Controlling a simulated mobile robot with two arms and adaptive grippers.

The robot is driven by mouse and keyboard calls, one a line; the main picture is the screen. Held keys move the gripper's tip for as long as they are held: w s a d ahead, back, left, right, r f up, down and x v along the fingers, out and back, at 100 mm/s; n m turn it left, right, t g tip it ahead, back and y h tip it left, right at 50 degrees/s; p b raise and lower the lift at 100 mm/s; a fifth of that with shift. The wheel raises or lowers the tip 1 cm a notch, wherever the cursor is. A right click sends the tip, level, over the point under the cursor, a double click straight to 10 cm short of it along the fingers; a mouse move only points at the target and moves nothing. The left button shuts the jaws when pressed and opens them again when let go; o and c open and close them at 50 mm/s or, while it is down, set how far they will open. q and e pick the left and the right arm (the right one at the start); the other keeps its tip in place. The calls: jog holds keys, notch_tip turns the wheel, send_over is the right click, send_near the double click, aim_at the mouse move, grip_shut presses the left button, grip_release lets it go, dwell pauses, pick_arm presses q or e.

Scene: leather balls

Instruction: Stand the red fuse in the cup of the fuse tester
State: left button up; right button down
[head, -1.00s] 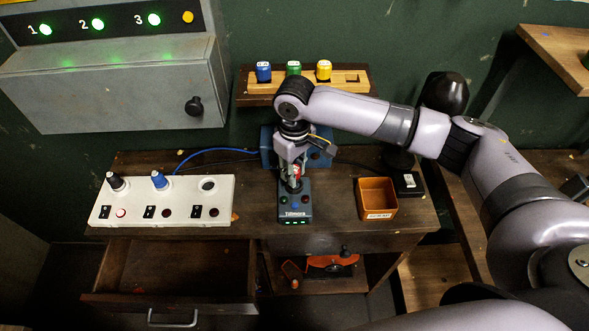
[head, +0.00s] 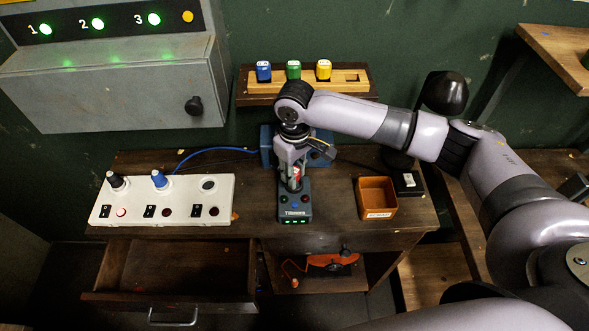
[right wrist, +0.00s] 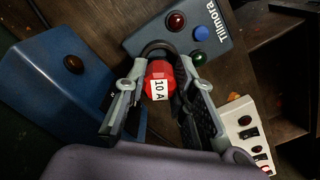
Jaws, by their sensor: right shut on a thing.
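The red fuse (right wrist: 160,72), with a white "10 A" label, is between the fingers of my right gripper (right wrist: 158,95), which is shut on it. In the head view, the right gripper (head: 294,182) points down over the back part of the dark Tillmora fuse tester (head: 294,214), with a bit of the red fuse showing between its fingers. In the right wrist view the fuse's far end meets a dark round rim, the tester's cup (right wrist: 157,48). The fuse hides the cup's inside, so I cannot tell how deep it sits. My left gripper is out of view.
A white switch panel (head: 185,215) with several fuse positions stands left. An orange scrap bin (head: 377,197) and a small black switch box (head: 408,183) stand right. A blue box (head: 267,146) is behind the tester. A wall rack (head: 348,80) holds blue, green and yellow fuses. An open drawer (head: 180,268) juts out below.

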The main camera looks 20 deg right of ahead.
jog(key=shift+f, duration=0.75)
jog(key=c, duration=1.2)
grip_release()
jog(key=shift+c, duration=0.2)
jog(key=shift+o, duration=0.2)
jog(key=o, duration=0.4)
jog(key=shift+o, duration=0.2)
jog(key=shift+r+p, duration=3.95)
jog(key=shift+p, duration=0.8)
